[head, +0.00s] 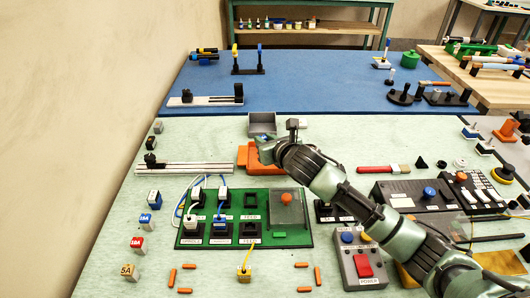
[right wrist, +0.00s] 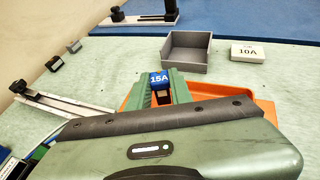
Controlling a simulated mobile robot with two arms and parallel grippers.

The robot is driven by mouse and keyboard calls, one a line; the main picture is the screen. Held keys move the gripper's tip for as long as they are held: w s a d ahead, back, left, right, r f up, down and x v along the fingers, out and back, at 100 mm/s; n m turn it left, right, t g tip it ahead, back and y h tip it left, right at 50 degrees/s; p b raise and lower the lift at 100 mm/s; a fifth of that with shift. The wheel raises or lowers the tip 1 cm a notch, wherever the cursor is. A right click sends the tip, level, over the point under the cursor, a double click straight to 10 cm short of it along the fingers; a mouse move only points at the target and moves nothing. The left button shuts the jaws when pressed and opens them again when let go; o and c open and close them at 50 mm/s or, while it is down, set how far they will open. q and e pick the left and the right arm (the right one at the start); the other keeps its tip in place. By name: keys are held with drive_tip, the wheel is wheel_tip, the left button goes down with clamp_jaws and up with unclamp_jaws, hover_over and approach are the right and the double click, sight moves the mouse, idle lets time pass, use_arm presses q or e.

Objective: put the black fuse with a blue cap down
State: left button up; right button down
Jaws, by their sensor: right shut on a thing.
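My right gripper (head: 262,148) reaches in from the right over the orange tray (head: 245,158). In the right wrist view its fingers (right wrist: 161,92) are shut on the fuse with the blue cap (right wrist: 160,79), marked 15A. The cap faces the camera, and the fuse's dark body shows only a little below it. The fuse is over or in the orange tray (right wrist: 238,100); I cannot tell whether it touches the bottom. My left gripper is not in view.
A grey open box (right wrist: 187,52) stands just behind the orange tray, with a white 10A block (right wrist: 248,52) to its right. A metal rail (head: 185,168) lies left. The green fuse board (head: 245,238) is in front. Several capped fuses, one blue (head: 147,219), line the left edge.

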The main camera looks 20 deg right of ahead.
drive_tip(key=shift+f, duration=2.2)
drive_tip(key=c, duration=1.3)
unclamp_jaws()
drive_tip(key=shift+f, duration=0.1)
drive_tip(key=v, duration=1.2)
